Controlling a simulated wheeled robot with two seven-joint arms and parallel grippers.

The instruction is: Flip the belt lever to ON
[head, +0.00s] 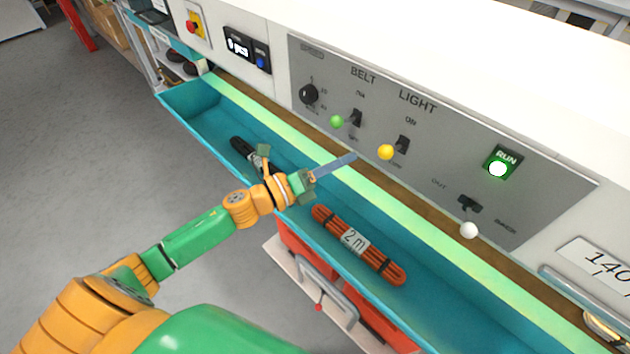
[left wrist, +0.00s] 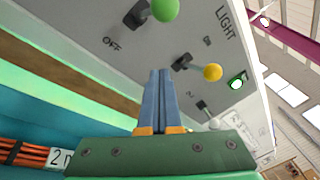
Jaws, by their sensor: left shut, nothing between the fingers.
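The belt lever (head: 356,118) with its green ball (head: 337,121) stands on a grey panel under the label BELT, with ON above and a partly covered label below. I cannot tell surely which way it tilts. In the left wrist view the green ball (left wrist: 165,9) is at the top, near the word OFF. My left gripper (head: 354,157) is shut and empty, its blue-grey fingers pointing at the panel, below the belt lever and left of the yellow ball. In the left wrist view its fingertips (left wrist: 159,74) are apart from every lever. My right gripper is out of view.
The light lever's yellow ball (head: 386,152) is close right of my fingertips. A white-balled lever (head: 469,230) and a green RUN lamp (head: 503,162) are further right. A teal trough (head: 460,312) below holds an orange cable bundle (head: 358,244) and a black one (head: 242,148).

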